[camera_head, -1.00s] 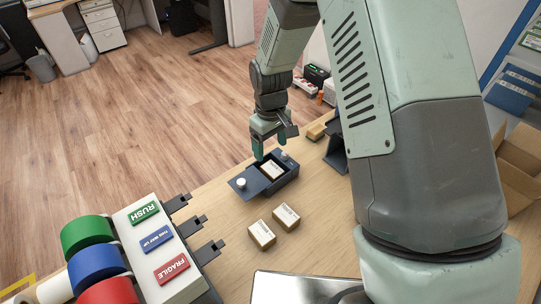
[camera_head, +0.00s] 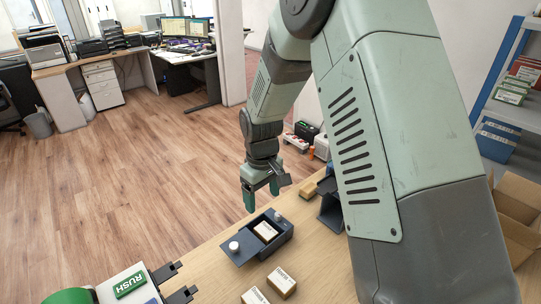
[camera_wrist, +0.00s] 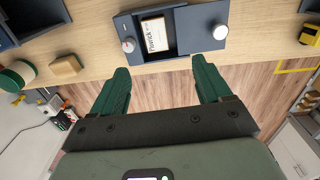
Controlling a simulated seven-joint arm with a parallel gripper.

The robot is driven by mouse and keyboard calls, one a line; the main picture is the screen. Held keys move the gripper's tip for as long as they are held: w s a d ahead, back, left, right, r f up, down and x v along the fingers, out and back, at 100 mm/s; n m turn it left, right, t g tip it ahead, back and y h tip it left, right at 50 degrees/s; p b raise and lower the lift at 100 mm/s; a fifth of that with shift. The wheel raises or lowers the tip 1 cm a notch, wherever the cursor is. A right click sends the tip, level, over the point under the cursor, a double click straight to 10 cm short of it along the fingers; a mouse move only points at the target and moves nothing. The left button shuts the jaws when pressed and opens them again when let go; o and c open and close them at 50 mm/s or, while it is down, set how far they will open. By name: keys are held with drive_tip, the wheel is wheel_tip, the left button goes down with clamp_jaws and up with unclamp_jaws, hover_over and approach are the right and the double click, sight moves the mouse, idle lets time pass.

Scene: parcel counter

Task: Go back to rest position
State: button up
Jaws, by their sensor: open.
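My gripper (camera_head: 262,200) hangs over the counter's far edge, just behind a dark blue-grey box with a white knob on each of two parts (camera_head: 254,240). In the wrist view its two green fingers (camera_wrist: 160,95) are spread apart with nothing between them. The box (camera_wrist: 195,28) lies beyond the fingertips there, with a small labelled parcel (camera_wrist: 156,34) inside it. The same parcel shows in the box in the head view (camera_head: 265,231).
Two more labelled parcels (camera_head: 282,282) lie on the wooden counter (camera_head: 222,268) in front of the box. A dark holder (camera_head: 331,208) and a cardboard box (camera_head: 517,205) are to the right. Open floor lies behind.

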drive_tip(key=s+d+r+m+t, duration=0.1)
drive_tip(key=s+d+r+m, duration=0.3)
drive_tip(key=r, duration=0.6)
drive_tip(key=s+d+r+t, duration=0.2)
drive_tip(key=d+r, duration=0.3)
drive_tip(key=r, duration=0.5)
drive_tip(key=s+d+r+m+t, duration=0.1)
drive_tip(key=s+d+r, duration=0.3)
drive_tip(key=s, duration=0.5)
drive_tip(key=s+d+r+m+t, duration=0.1)
drive_tip(key=s+d+r+m, duration=0.3)
drive_tip(key=s, duration=0.4)
drive_tip(key=shift+s+t, duration=0.3)
drive_tip(key=shift+s, duration=0.05)
